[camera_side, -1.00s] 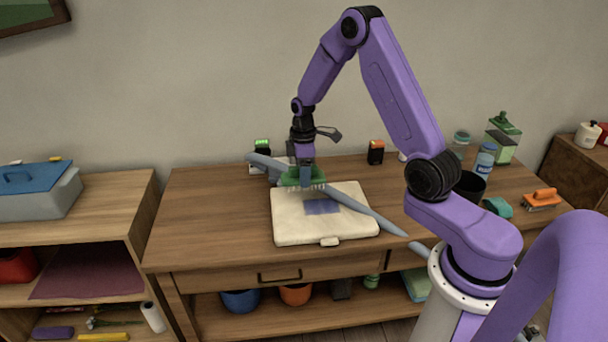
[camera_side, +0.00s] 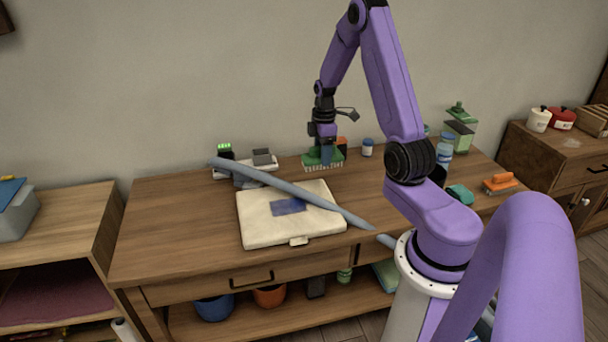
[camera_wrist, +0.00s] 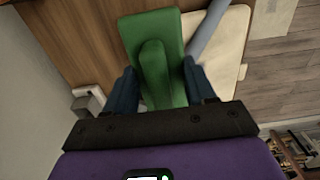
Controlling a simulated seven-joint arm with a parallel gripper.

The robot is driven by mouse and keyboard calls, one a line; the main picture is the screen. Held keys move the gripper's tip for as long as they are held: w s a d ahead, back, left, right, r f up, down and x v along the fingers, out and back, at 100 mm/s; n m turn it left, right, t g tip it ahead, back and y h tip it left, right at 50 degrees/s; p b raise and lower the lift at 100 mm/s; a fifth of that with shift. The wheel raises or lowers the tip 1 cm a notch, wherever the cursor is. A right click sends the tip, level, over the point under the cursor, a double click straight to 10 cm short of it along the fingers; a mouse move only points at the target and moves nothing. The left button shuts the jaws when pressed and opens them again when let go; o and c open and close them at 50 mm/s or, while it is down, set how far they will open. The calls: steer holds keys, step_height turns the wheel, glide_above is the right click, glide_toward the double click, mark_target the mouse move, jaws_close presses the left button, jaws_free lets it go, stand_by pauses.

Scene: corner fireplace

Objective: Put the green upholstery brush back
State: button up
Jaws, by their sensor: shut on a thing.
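The green upholstery brush (camera_side: 322,158) is a green block with pale bristles pointing down. My gripper (camera_side: 326,148) is shut on it, near the back of the table and right of the cream cushion-like pad (camera_side: 262,222). In the wrist view the brush's green back and raised grip (camera_wrist: 155,65) lie between the two blue fingers of my gripper (camera_wrist: 163,88). In the side view I cannot tell whether the bristles touch the table. The pad has a blue-grey patch (camera_side: 288,206) on top.
A long grey-blue tube (camera_side: 300,192) lies across the pad. A device with green lights (camera_side: 224,150) stands behind it. An orange-handled brush (camera_side: 499,183), a teal item (camera_side: 460,194), a blue-capped bottle (camera_side: 445,150) and a green-topped dispenser (camera_side: 460,130) are at the right. The table's front left is bare.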

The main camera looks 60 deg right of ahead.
steer(key=w+d+f, duration=0.2)
steer(key=w+f, duration=0.1)
steer(key=w+d+f, duration=0.3)
steer(key=w, duration=0.1)
steer(key=w+d+f, duration=0.2)
steer(key=w+f, duration=0.1)
steer(key=shift+w+d+f, duration=0.15)
steer(key=shift+w+d, duration=0.2)
steer(key=shift+d, duration=0.05)
steer(key=shift+w+d+f, duration=0.1)
steer(key=shift+f, duration=0.8)
steer(key=shift+w+d+f, duration=0.1)
steer(key=shift+f, duration=0.75)
steer(key=shift+a+f, duration=0.1)
steer(key=o, duration=1.1)
steer(key=shift+f, duration=0.1)
